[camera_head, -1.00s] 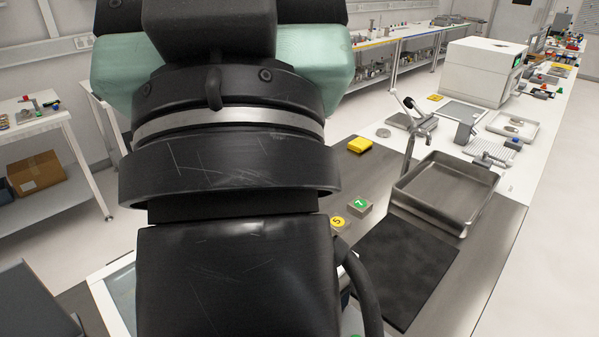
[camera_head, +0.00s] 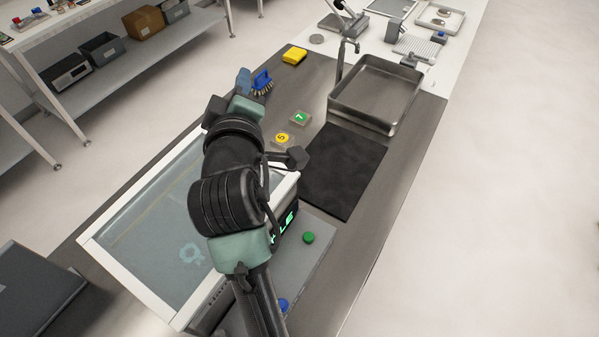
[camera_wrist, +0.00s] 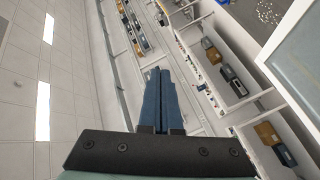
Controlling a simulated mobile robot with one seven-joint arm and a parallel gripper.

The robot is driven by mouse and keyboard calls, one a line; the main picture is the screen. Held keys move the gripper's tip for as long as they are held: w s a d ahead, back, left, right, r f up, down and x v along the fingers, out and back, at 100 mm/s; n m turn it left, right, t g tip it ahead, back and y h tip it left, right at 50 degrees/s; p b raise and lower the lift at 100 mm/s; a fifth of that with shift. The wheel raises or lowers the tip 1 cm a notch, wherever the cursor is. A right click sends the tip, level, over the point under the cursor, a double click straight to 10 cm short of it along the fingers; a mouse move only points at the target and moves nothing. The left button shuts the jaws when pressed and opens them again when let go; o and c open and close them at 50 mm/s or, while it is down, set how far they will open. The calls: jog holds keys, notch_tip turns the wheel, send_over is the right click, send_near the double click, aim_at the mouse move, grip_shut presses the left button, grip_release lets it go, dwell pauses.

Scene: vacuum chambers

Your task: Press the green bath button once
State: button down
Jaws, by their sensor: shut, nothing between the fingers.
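The green bath button (camera_head: 308,238) is a small round green knob on a grey panel at the right side of the bath (camera_head: 135,285). The bath has a white frame and a clear lid. Its lit green display (camera_head: 287,221) is partly hidden by my arm. My gripper (camera_head: 243,80) is beyond the bath's far edge in the head view, well away from the button. Its blue fingers (camera_wrist: 159,100) are together and empty in the wrist view, pointing across the room. The button is not in the wrist view.
A blue button (camera_head: 283,305) sits on the same panel, nearer. A blue brush (camera_head: 262,83), yellow sponge (camera_head: 294,55), blocks numbered 5 (camera_head: 282,138) and 7 (camera_head: 301,117), a black mat (camera_head: 345,170) and a metal tray (camera_head: 375,95) lie beyond.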

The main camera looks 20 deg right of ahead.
jog(key=s+d+f+n+g+h+p, duration=0.1)
jog(key=s+d+f+n+g+p, duration=0.1)
jog(key=f, duration=0.3)
jog(key=s+d+f+n+g+p, duration=0.1)
jog(key=f+n+g+p, duration=0.15)
jog(key=f, duration=0.35)
jog(key=n+g+h+p, duration=0.1)
jog(key=n+g+p, duration=0.3)
jog(key=n+g, duration=0.1)
send_over(305, 240)
notch_tip(305, 240, down, 12)
jog(key=shift+r, duration=0.25)
notch_tip(305, 240, down, 8)
jog(key=b, duration=0.7)
jog(key=shift+r+b, duration=0.2)
jog(key=shift+b, duration=0.15)
jog(key=shift+f+b, duration=0.3)
jog(key=shift+f, duration=0.3)
jog(key=shift+f, duration=0.1)
jog(key=shift+f, duration=0.3)
